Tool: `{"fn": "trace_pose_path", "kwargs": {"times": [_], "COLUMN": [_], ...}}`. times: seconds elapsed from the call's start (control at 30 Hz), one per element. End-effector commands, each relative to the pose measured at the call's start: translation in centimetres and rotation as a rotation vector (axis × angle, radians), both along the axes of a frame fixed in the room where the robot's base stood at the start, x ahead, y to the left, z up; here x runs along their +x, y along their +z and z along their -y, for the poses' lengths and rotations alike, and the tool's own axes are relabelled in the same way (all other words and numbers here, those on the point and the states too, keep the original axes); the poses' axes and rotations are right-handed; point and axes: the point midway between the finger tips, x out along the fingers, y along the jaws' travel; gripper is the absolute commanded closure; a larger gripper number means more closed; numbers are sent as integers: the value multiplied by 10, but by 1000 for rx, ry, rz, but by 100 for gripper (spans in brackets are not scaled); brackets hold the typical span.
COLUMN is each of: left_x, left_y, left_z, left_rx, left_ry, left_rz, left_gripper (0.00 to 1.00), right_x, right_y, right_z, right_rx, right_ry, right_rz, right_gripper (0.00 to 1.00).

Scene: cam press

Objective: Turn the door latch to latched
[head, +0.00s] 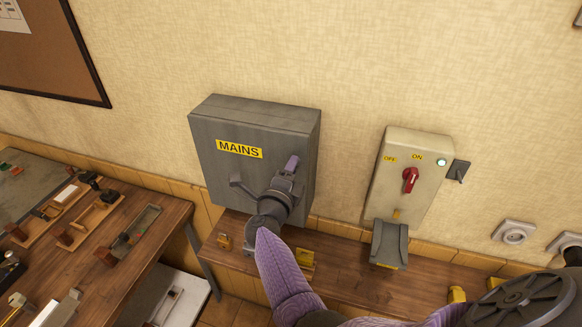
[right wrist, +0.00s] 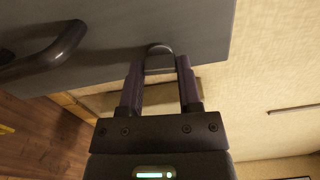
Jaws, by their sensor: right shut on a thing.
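A grey metal box (head: 222,168) with a yellow MAINS label hangs on the wall, its door shut or nearly so. A dark bar handle (head: 242,188) sits on the door's lower front; it also shows at the left of the right wrist view (right wrist: 48,52). My right gripper (head: 287,176) is at the door's right side, shut on the door latch (right wrist: 159,54). In the right wrist view the latch is a dark rounded lever between the two fingertips (right wrist: 160,68). The gripper hides most of the latch in the head view. My left gripper is out of view.
A beige switch box (head: 393,160) with a red knob (head: 410,180) is on the wall to the right. A wooden ledge (head: 345,255) runs below both boxes. A workbench (head: 150,262) with tools stands at the left. Wall sockets (head: 513,235) are at the far right.

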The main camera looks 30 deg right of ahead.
Motion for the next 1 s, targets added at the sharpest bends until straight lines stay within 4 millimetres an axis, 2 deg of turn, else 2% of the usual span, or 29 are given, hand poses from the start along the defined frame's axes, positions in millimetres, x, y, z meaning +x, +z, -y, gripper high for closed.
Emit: {"fn": "trace_pose_path", "kwargs": {"times": [0.67,0.7,0.83,1.0], "left_x": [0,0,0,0], "left_y": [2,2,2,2], "left_z": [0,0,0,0], "left_rx": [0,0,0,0], "left_ry": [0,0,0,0], "left_rz": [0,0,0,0], "left_gripper": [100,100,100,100], "right_x": [0,0,0,0], "right_y": [-1,0,0,0], "right_z": [0,0,0,0], "right_rx": [-34,-34,-34,-34], "right_ry": [1,1,1,1], "right_rz": [-42,-42,-41,-40], "right_gripper": [100,50,22,21]}}
